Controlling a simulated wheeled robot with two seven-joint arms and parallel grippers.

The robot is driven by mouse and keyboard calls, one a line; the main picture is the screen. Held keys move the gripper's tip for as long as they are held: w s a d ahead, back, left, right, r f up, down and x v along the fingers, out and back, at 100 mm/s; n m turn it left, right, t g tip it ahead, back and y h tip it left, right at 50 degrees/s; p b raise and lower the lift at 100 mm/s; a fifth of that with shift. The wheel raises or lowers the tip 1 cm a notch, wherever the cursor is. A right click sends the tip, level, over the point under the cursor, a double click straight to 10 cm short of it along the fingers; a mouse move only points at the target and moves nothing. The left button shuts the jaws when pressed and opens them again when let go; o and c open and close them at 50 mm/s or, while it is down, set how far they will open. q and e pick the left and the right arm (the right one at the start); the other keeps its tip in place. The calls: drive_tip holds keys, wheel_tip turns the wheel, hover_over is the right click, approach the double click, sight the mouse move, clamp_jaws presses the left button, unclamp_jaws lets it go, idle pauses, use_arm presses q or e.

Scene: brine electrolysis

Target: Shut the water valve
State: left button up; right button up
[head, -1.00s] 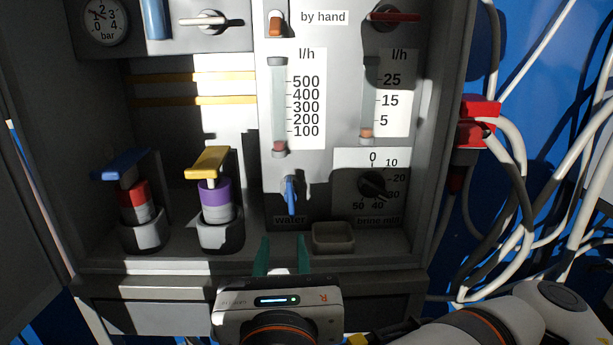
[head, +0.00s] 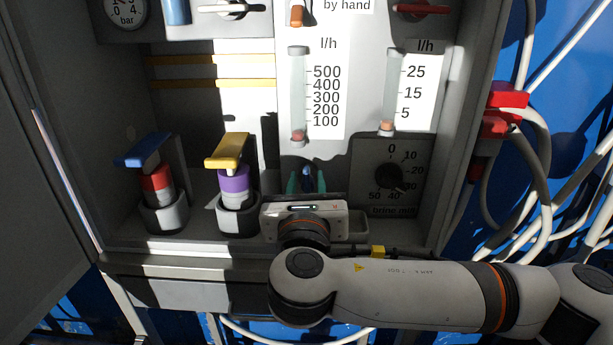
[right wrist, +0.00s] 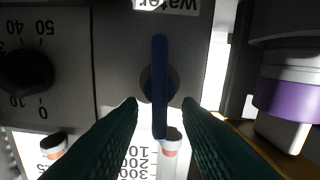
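The water valve is a blue lever (right wrist: 159,60) on a dark round hub, below the left flow tube. In the right wrist view, which is upside down, the lever stands in line with the tube, near the "water" label (right wrist: 166,5). In the head view only a bit of the blue lever (head: 307,172) shows, between the green fingers. My right gripper (head: 306,183) is open, one finger on each side of the lever. The right wrist view shows a gap between the fingertips (right wrist: 160,106) and the lever. My left gripper is out of view.
The brine dial (head: 391,177) is just right of the gripper. A yellow-handled valve with a purple band (head: 233,179) and a blue-handled valve with a red band (head: 156,180) stand to the left. Cables hang at right.

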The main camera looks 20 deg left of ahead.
drive_tip(key=shift+w, duration=0.15)
drive_tip(key=shift+c, duration=0.5)
clamp_jaws()
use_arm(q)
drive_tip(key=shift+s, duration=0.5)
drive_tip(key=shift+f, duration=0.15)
use_arm(e)
drive_tip(key=shift+f, duration=0.1)
drive_tip(key=m+b, duration=0.3)
drive_tip(key=shift+d+f, duration=0.15)
drive_tip(key=shift+d, duration=0.05)
drive_tip(key=m, duration=0.1)
drive_tip(key=m+b, duration=0.1)
drive_tip(key=m, duration=0.1)
drive_tip(key=m+b, duration=0.1)
drive_tip(key=shift+w+d+f+m, duration=0.1)
drive_tip(key=shift+d+m, duration=0.15)
drive_tip(key=shift+m, duration=0.15)
use_arm(q)
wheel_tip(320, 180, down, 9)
drive_tip(key=b, duration=0.4)
use_arm(e)
drive_tip(key=m, duration=0.7)
drive_tip(key=f+m, duration=0.1)
drive_tip(key=m, duration=0.2)
drive_tip(key=shift+w+d+m, duration=0.1)
drive_tip(key=shift+d+m, duration=0.25)
drive_tip(key=shift+m, duration=0.05)
drive_tip(key=shift+f, duration=0.1)
